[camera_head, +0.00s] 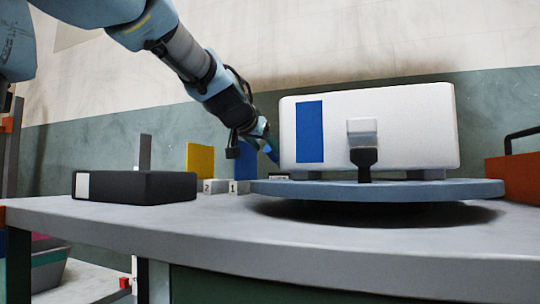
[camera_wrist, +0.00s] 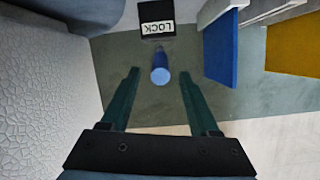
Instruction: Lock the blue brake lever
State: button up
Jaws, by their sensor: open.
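The blue brake lever (camera_wrist: 160,68) shows in the wrist view as a short blue cylinder with a round end. A black plate with a white LOCK label (camera_wrist: 157,27) is just above it in that view. My gripper (camera_wrist: 159,73) is open, with one dark green finger on each side of the lever and gaps on both sides. I cannot tell how deep the lever sits between the fingers. In the head view my gripper (camera_head: 270,150) reaches down behind the left end of the turntable, and the lever cannot be made out clearly there.
A white block with a blue stripe (camera_head: 393,120) stands on the round blue-grey turntable (camera_head: 470,188), close to my gripper. A blue panel (camera_wrist: 220,50) and a yellow panel (camera_wrist: 290,45) stand nearby. A black box (camera_head: 150,187) lies left; an orange box (camera_head: 515,177) is right.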

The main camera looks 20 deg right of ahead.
jog(key=shift+v, duration=2.15)
